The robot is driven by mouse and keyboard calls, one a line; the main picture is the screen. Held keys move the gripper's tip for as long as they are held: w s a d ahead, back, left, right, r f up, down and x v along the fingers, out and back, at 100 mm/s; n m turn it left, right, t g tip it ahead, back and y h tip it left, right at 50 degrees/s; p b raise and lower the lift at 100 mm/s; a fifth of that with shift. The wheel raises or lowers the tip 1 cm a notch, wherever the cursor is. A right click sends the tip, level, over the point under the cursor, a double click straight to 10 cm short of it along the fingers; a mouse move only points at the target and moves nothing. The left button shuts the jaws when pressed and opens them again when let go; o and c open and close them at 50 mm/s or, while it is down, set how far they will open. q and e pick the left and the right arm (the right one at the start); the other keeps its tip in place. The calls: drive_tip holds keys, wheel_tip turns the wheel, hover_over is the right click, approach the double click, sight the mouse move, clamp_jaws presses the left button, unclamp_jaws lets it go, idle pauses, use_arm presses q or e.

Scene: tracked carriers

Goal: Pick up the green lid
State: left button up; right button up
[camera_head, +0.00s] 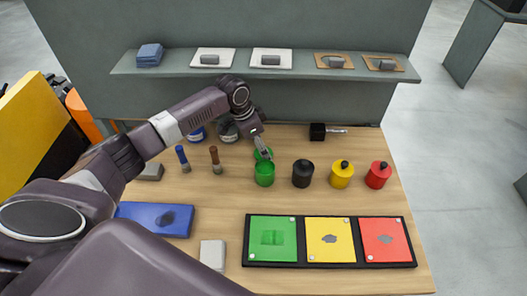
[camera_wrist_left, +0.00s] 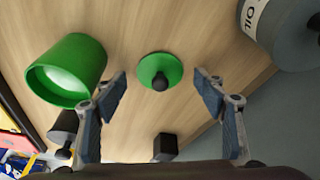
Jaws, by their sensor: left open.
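The green lid (camera_head: 264,153) lies on the wooden table just behind the open green pot (camera_head: 265,174), partly hidden by my left gripper (camera_head: 263,144). In the left wrist view the green lid (camera_wrist_left: 158,68) is a round disc with a dark knob, lying flat apart from the green pot (camera_wrist_left: 68,70). My left gripper (camera_wrist_left: 160,88) is open and empty there, its fingers spread to either side of the lid's knob in the picture, with the lid beyond the fingertips. My right gripper is not in view.
To the right stand a black pot (camera_head: 303,174), a yellow pot (camera_head: 341,175) and a red pot (camera_head: 378,176). A grey can (camera_wrist_left: 285,32) is close by my gripper. A black tray (camera_head: 330,266) with coloured panels lies in front. A shelf (camera_head: 265,64) spans the back.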

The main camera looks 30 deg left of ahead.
use_arm(q)
drive_tip(key=shift+c, duration=0.6)
drive_tip(key=shift+s, duration=0.1)
clamp_jaws()
